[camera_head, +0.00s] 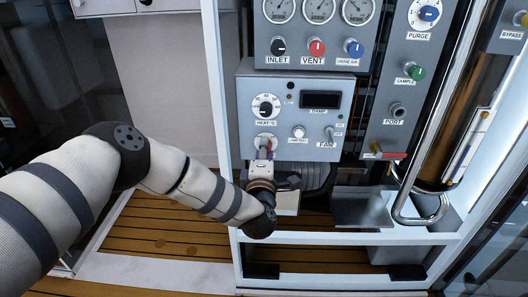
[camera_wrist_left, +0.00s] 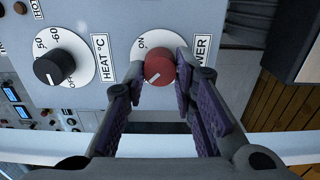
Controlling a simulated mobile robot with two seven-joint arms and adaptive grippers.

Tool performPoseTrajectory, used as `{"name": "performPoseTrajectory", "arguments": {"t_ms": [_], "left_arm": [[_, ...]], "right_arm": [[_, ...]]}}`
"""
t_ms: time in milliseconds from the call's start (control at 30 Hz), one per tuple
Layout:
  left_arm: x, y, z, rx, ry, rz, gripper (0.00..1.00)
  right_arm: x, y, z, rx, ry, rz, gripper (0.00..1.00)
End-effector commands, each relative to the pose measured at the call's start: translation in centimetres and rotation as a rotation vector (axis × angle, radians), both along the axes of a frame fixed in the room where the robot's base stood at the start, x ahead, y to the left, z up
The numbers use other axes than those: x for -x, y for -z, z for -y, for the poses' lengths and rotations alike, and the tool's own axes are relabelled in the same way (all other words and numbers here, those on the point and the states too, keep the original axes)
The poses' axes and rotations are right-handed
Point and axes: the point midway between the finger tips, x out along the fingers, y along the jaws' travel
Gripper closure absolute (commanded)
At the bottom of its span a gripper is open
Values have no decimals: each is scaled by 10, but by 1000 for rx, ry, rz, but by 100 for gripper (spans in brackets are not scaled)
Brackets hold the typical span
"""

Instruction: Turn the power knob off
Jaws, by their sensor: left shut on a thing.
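The red power knob (camera_wrist_left: 159,69) sits on a white round dial on the grey panel, beside a POWER label (camera_wrist_left: 203,49). An ON mark shows at the dial's upper left in the left wrist view; the OFF mark is not readable there. My left gripper (camera_wrist_left: 161,72) has one finger on each side of the red knob and is shut on it. In the head view my left gripper (camera_head: 264,153) reaches up to the dial below the HEAT knob (camera_head: 266,108) and hides much of the red knob. My right gripper is not in view.
The black HEAT knob (camera_wrist_left: 54,67) is close to the power dial. The lamp-test button (camera_head: 298,132) and FAN switch (camera_head: 329,134) are to its right. The INLET (camera_head: 278,46), red VENT (camera_head: 317,47) and blue (camera_head: 354,48) knobs are above. A curved metal pipe (camera_head: 431,110) stands at right.

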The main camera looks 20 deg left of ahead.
Motion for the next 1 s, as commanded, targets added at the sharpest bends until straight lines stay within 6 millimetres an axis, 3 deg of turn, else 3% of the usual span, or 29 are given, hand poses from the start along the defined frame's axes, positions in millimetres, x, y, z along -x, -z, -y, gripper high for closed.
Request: {"name": "performPoseTrajectory", "arguments": {"t_ms": [300, 333, 400, 767, 1000], "left_arm": [[0, 1, 1, 3, 2, -2, 100], [0, 1, 1, 3, 2, -2, 71], [0, 1, 1, 3, 2, -2, 55], [6, 0, 3, 2, 2, -2, 55], [64, 1, 20, 2, 4, -4, 55]], "right_arm": [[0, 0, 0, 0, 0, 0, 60], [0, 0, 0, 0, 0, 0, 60], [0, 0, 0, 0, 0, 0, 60], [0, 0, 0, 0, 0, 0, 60], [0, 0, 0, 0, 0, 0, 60]]}}
